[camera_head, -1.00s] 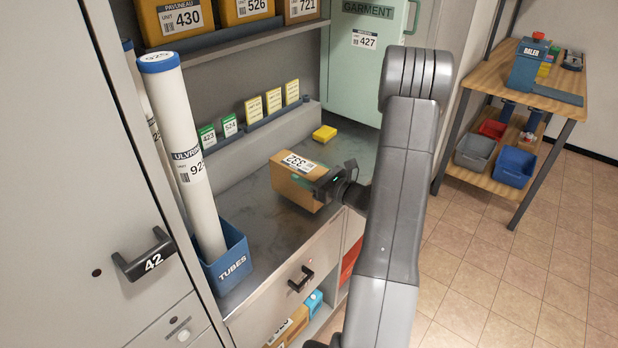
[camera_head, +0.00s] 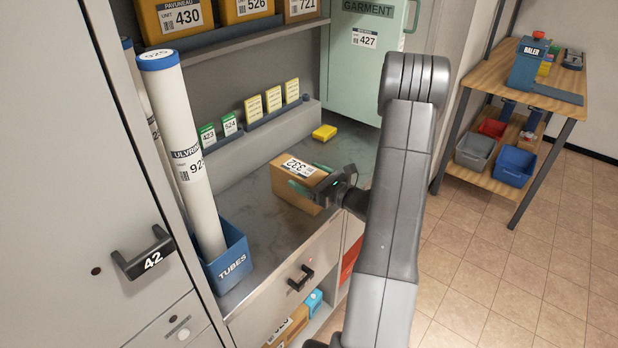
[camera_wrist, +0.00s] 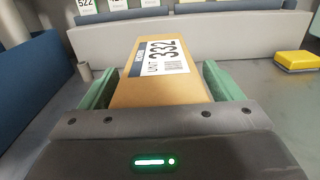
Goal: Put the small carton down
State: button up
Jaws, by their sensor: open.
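The small carton (camera_head: 297,184), brown with a white label reading 332, rests on the grey counter (camera_head: 262,212) inside the open cabinet bay. My gripper (camera_head: 312,190) is at its near right side. In the wrist view the carton (camera_wrist: 150,92) stands between the two green fingers of my gripper (camera_wrist: 160,88), one on each side. The fingers are open, with a narrow gap visible near the carton's sides. The carton's underside is hidden.
A blue tubes bin (camera_head: 232,262) with tall white tubes (camera_head: 184,140) stands to the left. A yellow block (camera_head: 324,132) lies behind the carton. Card tags (camera_head: 253,107) stand along the back ledge. A green garment case (camera_head: 362,75) stands at the back right.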

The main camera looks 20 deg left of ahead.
jog(key=shift+r, duration=0.2)
jog(key=b+v, duration=0.1)
jog(key=v, duration=1.1)
jog(key=shift+c, duration=0.3)
